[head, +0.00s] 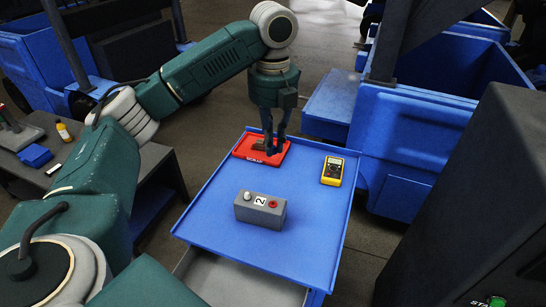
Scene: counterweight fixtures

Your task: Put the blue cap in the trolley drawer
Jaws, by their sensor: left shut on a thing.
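The blue trolley (215,215) stands in front of me. Its drawer (235,287) is pulled out below the near edge, and the grey inside that shows looks empty. My left gripper (272,148) points down over the red tray (246,155) at the far left of the trolley top. It is shut on a small dark-blue thing that looks like the blue cap, mostly hidden by the fingers. I cannot tell whether it touches the tray. My right gripper is not in view.
A grey box (247,213) marked 2, with a white and a red knob, stands mid-trolley. A yellow meter (332,171) lies at the right. A side table at left holds a blue block (35,156) and a yellow bottle (64,132). Blue bins (400,110) stand behind.

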